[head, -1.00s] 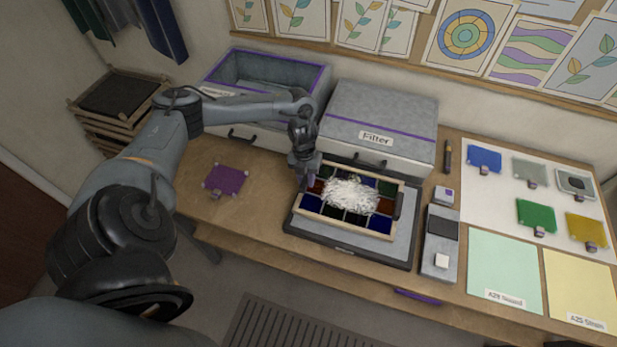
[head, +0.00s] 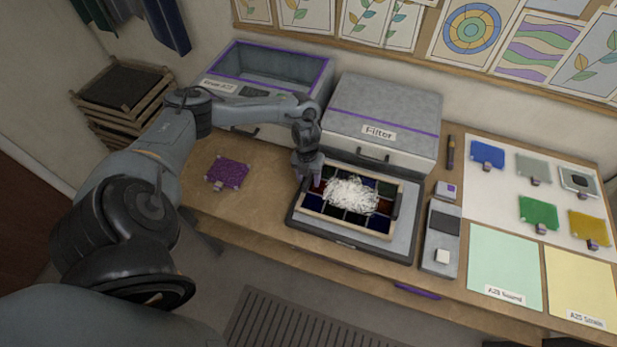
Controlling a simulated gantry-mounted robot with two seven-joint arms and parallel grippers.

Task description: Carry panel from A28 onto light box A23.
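The panel (head: 340,223), a wooden frame around dark red, green and blue glass squares, lies flat on the grey light box (head: 405,235) at the middle of the table. A white shredded heap (head: 352,196) covers its centre. A dark handle (head: 397,207) shows at its right side. My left gripper (head: 305,178) points down at the panel's upper left edge and hides that part. Whether it touches the frame, and how far its fingers are apart, is unclear. The mint-green mat (head: 505,262), whose label seems to read A28 Sound, is bare. My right gripper is not in view.
A grey Filter box (head: 385,105) and an open purple-rimmed bin (head: 270,65) stand behind. A purple tile (head: 228,173) lies left. A grey device (head: 440,240) stands right of the light box. Several coloured tiles lie on a white sheet (head: 500,195). The yellow mat (head: 580,285) is bare.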

